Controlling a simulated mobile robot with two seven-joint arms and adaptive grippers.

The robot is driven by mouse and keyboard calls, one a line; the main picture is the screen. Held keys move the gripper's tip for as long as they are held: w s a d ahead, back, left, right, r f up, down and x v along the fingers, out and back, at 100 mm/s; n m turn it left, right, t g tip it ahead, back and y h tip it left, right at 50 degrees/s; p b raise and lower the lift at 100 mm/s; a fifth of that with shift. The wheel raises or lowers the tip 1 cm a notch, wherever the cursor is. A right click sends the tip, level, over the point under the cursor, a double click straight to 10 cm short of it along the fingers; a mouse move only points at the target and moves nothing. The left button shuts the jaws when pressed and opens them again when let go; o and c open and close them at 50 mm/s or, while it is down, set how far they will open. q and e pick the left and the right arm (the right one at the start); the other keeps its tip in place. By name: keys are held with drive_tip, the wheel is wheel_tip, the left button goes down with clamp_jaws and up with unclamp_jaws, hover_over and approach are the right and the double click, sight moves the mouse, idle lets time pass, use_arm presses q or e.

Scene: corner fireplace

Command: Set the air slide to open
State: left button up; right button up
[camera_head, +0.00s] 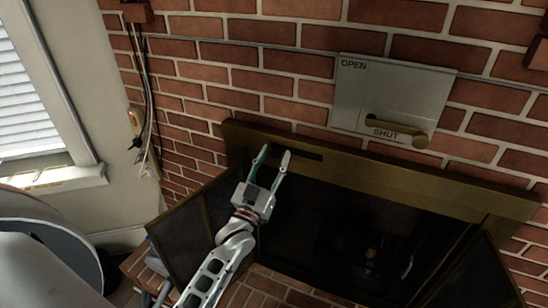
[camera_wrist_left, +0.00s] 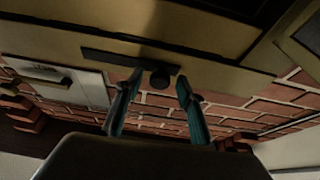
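A dark slot (camera_head: 305,153) is cut in the brass top frame (camera_head: 390,176) of the fireplace. My left gripper (camera_head: 273,150) is open in front of the slot's left end. In the wrist view its fingers (camera_wrist_left: 156,92) stand on either side of the knob; contact is unclear. A pale plate (camera_head: 388,92) marked OPEN at top left and SHUT at the bottom carries a brass handle (camera_head: 397,128) by SHUT. Which fitting is the air slide is not labelled. My right gripper is not in view.
The left door (camera_head: 184,240) and right door (camera_head: 478,278) of the fireplace stand open around the dark firebox (camera_head: 345,235). Cables (camera_head: 148,95) hang on the brick wall at left, near a window (camera_head: 22,105). The brick wall is close behind the frame.

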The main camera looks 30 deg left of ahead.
sight(301, 150)
use_arm(q)
clamp_jaws()
drive_tip(key=shift+w+d+p, duration=0.2)
drive_tip(key=shift+d+p, duration=0.1)
drive_tip(key=shift+d, duration=2.9)
unclamp_jaws()
drive_tip(key=shift+d, duration=0.15)
drive_tip(key=shift+s+f, duration=0.1)
drive_tip(key=shift+s, duration=0.1)
drive_tip(key=v, duration=1.1)
drive_tip(key=shift+s, duration=0.3)
